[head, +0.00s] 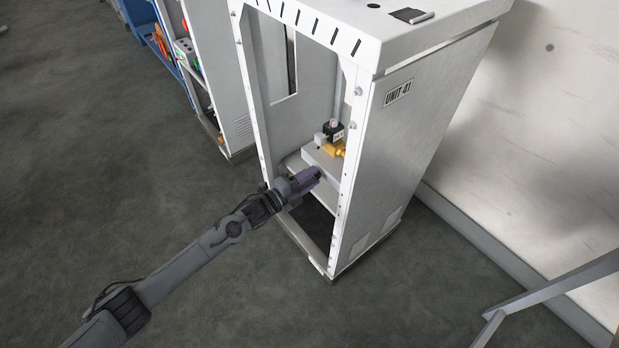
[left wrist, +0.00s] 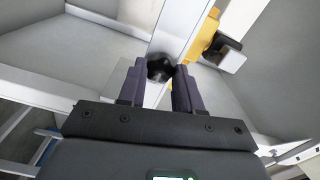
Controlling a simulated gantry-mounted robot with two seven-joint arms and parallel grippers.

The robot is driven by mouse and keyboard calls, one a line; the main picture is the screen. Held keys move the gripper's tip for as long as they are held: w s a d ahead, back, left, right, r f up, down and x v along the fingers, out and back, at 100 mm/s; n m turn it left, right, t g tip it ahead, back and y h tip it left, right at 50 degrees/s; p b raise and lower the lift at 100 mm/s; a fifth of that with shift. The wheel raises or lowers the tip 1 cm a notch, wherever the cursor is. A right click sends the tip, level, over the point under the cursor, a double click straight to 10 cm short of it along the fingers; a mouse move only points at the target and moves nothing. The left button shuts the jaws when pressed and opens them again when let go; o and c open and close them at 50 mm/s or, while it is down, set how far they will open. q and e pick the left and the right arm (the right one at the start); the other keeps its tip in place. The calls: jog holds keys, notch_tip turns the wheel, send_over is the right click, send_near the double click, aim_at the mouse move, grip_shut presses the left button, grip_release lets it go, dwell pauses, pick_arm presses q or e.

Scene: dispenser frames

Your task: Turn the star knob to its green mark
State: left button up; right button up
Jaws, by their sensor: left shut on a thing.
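The star knob (left wrist: 160,67) is a small black knob on the front of a pale block, seen in the left wrist view. My left gripper (left wrist: 159,85) has its two purple fingers on either side of the knob and is shut on it. In the head view my left gripper (head: 312,177) reaches through the open front of the cabinet, at the front of the grey block (head: 322,160); the knob is hidden there by the fingers. No green mark can be made out in either view. My right gripper is not in view.
The white cabinet (head: 400,150) labelled UNIT 41 surrounds the block, with its front post (head: 345,200) close to my left gripper. A yellow fitting (left wrist: 203,34) with a dark part sits on the block. Another cabinet (head: 215,60) and a blue shelf stand behind left. The floor in front is clear.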

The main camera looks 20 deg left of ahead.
pick_arm(q)
jog(key=o, duration=1)
jog(key=shift+o, duration=0.2)
jog(key=p+v, duration=0.3)
jog(key=v, duration=0.8)
jog(key=shift+p, duration=0.35)
